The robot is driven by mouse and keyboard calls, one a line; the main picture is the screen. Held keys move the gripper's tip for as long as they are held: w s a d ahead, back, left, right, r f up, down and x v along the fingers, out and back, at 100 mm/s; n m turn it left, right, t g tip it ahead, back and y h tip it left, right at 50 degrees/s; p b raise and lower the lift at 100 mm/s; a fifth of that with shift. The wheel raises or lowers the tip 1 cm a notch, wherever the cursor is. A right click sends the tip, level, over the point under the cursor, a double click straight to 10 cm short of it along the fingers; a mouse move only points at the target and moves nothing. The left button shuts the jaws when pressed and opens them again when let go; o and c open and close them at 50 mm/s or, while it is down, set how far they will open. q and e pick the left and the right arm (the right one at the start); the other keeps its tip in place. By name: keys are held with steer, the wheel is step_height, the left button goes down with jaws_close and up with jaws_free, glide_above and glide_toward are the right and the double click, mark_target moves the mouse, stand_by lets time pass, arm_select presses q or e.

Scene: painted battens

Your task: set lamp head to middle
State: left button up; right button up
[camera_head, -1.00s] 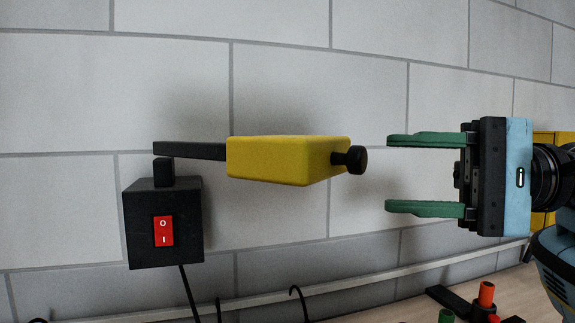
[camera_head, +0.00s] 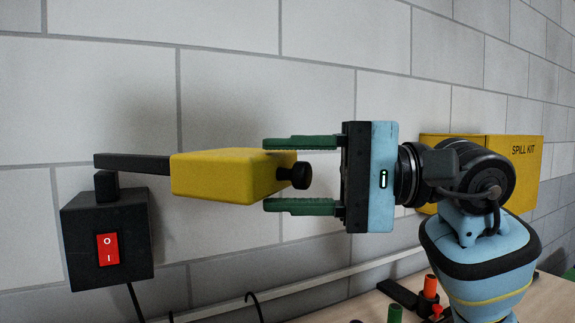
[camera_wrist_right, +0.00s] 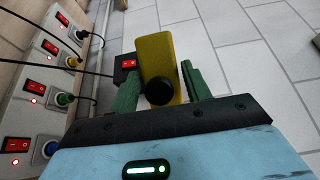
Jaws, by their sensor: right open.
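The lamp head (camera_head: 225,175) is a yellow block with a black knob (camera_head: 300,176) at its right end. A dark arm (camera_head: 135,163) joins it to a black box (camera_head: 100,245) with a red rocker switch (camera_head: 108,249). My right gripper (camera_head: 268,172) is open, its green fingers above and below the knob in the head view, apart from it. In the right wrist view the yellow lamp head (camera_wrist_right: 154,60) and its knob (camera_wrist_right: 161,91) lie between the two fingers. My left gripper is not in view.
A yellow spill kit box (camera_head: 515,155) stands behind my right arm. A bench (camera_head: 375,308) below holds several small coloured pegs. In the wrist view, boxes with red switches and cables (camera_wrist_right: 45,85) line the left side. The wall is close behind.

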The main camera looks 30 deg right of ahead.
steer(key=shift+w+a, duration=0.2)
steer(key=shift+a, duration=0.1)
steer(key=shift+f, duration=0.1)
jaws_close()
